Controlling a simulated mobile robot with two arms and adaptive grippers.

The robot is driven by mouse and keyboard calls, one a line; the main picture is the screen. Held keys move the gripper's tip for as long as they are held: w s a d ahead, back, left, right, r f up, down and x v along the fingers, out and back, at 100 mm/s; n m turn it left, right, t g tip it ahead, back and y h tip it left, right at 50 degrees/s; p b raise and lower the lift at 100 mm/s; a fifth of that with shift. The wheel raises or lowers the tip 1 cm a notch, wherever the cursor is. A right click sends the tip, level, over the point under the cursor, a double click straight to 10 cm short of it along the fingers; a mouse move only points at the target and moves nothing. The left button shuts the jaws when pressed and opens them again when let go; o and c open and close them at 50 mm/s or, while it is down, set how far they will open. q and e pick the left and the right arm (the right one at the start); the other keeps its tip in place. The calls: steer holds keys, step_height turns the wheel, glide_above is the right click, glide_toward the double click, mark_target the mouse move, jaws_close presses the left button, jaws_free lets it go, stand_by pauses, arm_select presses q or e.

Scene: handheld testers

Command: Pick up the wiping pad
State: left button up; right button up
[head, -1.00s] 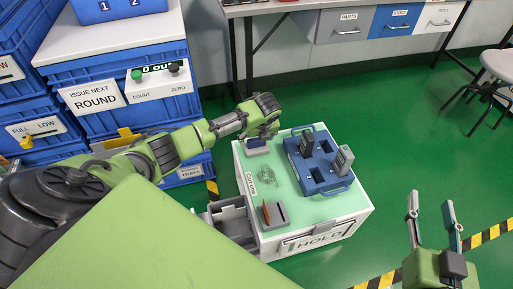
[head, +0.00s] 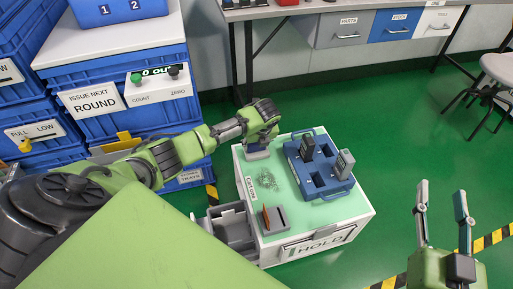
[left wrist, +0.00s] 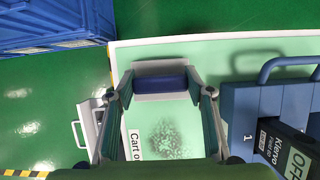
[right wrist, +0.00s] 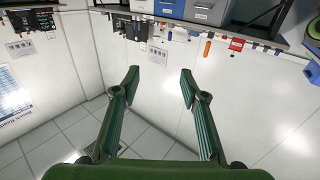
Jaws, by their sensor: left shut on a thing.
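The wiping pad (left wrist: 160,82), a dark blue block with a grey part along its edge, is between the fingertips of my left gripper (left wrist: 159,88). In the head view my left gripper (head: 262,140) is at the cart's far left corner, shut on the pad (head: 257,154), which is mostly hidden under it. I cannot tell whether the pad still touches the cart top. A dark speckled smudge (head: 267,180) is on the green cart top (head: 310,210). My right gripper (head: 441,205) is open and empty, off to the right of the cart.
A small grey holder (head: 274,219) is near the front edge. A grey bin (head: 232,228) hangs at the cart's left side. Blue crates (head: 80,125) stand left.

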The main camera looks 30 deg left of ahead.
mark_target(254, 144)
arm_select(q)
steer(key=shift+r, duration=0.1)
steer(key=shift+r, duration=0.1)
step_height(254, 144, up, 3)
steer(key=shift+p, duration=1.05)
steer(key=shift+s+a+r+p, duration=0.25)
steer(key=shift+s+r+p, duration=0.3)
steer(key=shift+r, duration=0.2)
steer(key=s+a+r+p, duration=0.4)
steer(key=s+r, duration=0.4)
steer(key=s, duration=0.4)
steer(key=shift+p, duration=0.75)
arm_select(e)
steer(key=s+d+f+g+h, duration=0.2)
steer(key=s+d+f+g, duration=0.1)
steer(key=s+f+g, duration=0.4)
steer(key=s+d+f+g+h, duration=0.2)
steer(key=s+d+f+g, duration=0.2)
steer(key=s+f+g, duration=0.3)
steer(key=shift+s+d+f+m+g, duration=0.3)
steer(key=shift+s+f, duration=1.7)
steer(key=shift+f, duration=2.15)
